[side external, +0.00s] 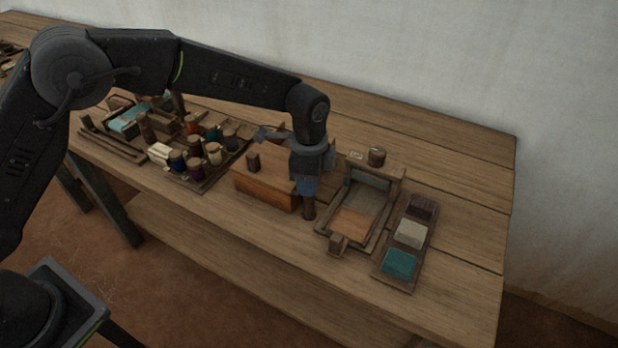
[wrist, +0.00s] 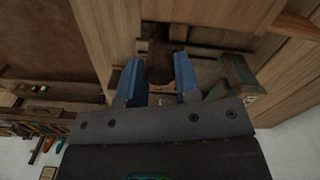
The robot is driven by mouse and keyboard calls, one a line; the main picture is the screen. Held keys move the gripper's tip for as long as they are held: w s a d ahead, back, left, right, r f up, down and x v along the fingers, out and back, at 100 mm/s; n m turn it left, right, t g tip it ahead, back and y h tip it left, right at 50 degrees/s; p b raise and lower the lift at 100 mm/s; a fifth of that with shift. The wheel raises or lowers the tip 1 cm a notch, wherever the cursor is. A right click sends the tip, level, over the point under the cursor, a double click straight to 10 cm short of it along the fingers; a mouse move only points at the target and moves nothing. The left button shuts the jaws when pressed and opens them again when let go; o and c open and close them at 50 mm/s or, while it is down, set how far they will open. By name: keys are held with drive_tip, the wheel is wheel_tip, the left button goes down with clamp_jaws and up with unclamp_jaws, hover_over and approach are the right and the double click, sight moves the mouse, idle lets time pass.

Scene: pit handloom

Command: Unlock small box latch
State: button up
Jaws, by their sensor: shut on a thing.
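My gripper (side external: 306,188) points down at the box's right end. Its blue fingers are shut on a brown upright peg (side external: 309,209), whose lower part shows below them. In the wrist view the two blue fingers (wrist: 159,78) stand apart with dark brown wood between them. I cannot tell clearly how the peg joins the box, and the fingers hide its upper part.
Right of my gripper is a wooden frame (side external: 382,232) with an orange-brown panel, then a tray (side external: 397,283) of coloured blocks. Left of the box is a tray (side external: 203,188) with several thread spools. The bench's right end (side external: 470,240) is clear.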

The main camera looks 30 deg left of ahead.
drive_tip(key=o, duration=0.9)
drive_tip(key=shift+r, duration=0.1)
drive_tip(key=shift+r, duration=6.8)
